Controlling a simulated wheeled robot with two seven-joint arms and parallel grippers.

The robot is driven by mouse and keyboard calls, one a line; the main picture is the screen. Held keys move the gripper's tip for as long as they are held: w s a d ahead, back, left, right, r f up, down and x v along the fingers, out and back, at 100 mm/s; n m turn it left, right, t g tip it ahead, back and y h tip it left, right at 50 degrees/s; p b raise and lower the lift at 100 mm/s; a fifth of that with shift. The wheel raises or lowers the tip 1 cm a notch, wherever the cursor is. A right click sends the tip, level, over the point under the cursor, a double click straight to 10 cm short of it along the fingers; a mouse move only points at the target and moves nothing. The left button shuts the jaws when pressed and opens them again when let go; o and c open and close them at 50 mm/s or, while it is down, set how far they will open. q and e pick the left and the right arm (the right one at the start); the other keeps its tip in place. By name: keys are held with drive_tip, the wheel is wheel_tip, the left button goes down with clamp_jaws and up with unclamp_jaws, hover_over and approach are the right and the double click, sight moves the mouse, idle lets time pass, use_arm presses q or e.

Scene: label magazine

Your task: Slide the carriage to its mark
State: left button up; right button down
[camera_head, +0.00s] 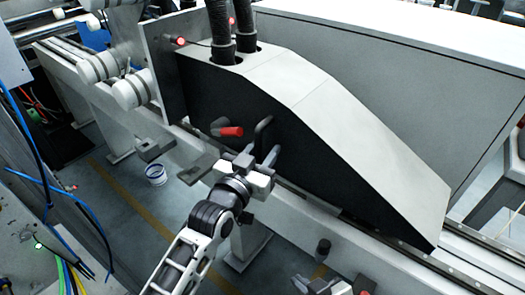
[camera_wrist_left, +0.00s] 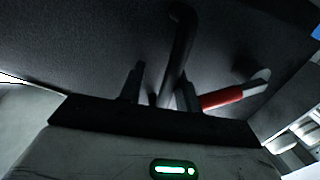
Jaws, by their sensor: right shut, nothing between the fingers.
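The carriage (camera_head: 290,115) is a large wedge-shaped housing, black on its near side and pale on top, on a long rail (camera_head: 390,270). A black bar handle (camera_head: 264,131) stands out from its near side, with a red-gripped lever (camera_head: 230,132) just left of it. My left gripper (camera_head: 259,155) is at the handle, fingers apart. In the left wrist view the handle (camera_wrist_left: 180,50) runs down between the fingers (camera_wrist_left: 160,88), with a gap on its left; contact is unclear. My right gripper (camera_head: 312,284) is shut and empty at the bottom edge. I cannot make out the mark.
White rollers (camera_head: 135,90) stand left of the carriage. Two black hoses (camera_head: 220,30) rise from its top. A dark knob (camera_head: 323,249) is on the near side of the rail.

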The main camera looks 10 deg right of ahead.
use_arm(q)
drive_tip(key=v, duration=1.6)
drive_tip(key=shift+b, duration=0.45)
drive_tip(key=shift+c, duration=0.2)
